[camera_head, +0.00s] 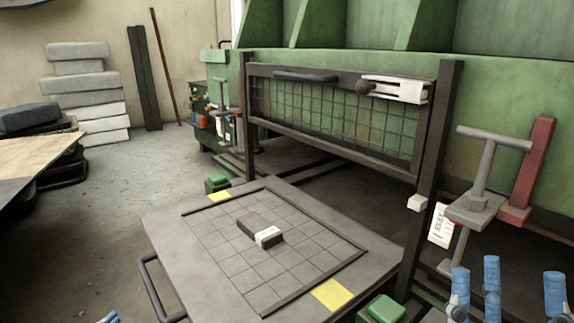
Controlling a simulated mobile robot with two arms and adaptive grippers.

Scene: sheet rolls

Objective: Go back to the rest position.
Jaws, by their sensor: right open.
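My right gripper (520,284) is at the bottom right corner, with its blue fingers pointing up. The fingers stand apart, with nothing visible between them. It is near the front right of the machine, to the right of a green button box. Only a small blue tip of my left gripper (110,317) shows at the bottom left edge. The rest of it is out of the picture, so its opening cannot be seen. A dark block with a white band (260,231) lies on the gridded plate (172,222), apart from both grippers.
A mesh guard (340,108) in a dark frame stands in front of the green machine (505,85). A grey crank handle (480,165) and red post (532,150) are at right. A wooden-topped surface (35,155) is at left. Grey floor (115,185) is open between.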

